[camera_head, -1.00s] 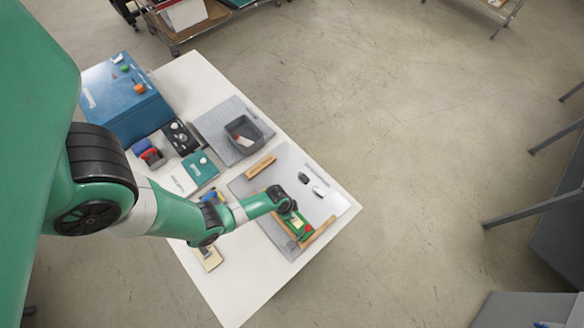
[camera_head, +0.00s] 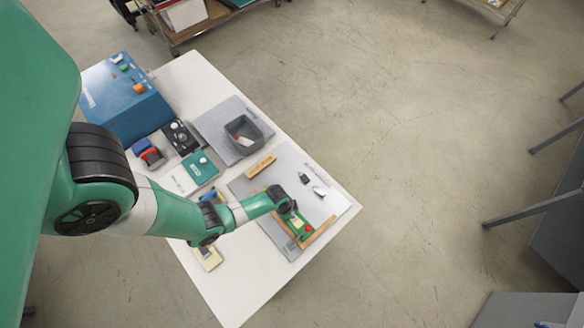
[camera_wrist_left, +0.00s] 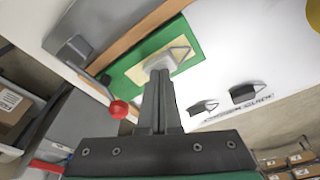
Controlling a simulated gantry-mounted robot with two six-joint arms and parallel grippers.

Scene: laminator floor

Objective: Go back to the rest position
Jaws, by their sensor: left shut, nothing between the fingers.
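My left arm (camera_head: 250,207) reaches from the left over the white table. In the head view its gripper is largely hidden by the wrist, above a green block (camera_head: 299,226). The left wrist view shows the gripper (camera_wrist_left: 160,72) shut and empty. Its fingertips are over the pale yellow plate (camera_wrist_left: 182,57) on the green block (camera_wrist_left: 122,78), close to a metal loop clip on it. I cannot tell whether they touch it. My right gripper is not in view.
A lever with a red knob (camera_wrist_left: 119,109) stands beside the green block. Two small black clips lie on a white surface, one (camera_wrist_left: 203,106) nearer the fingers. A blue box (camera_head: 125,100), a dark bin (camera_head: 243,138) and a wooden bar (camera_head: 260,166) stand on the table (camera_head: 240,290).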

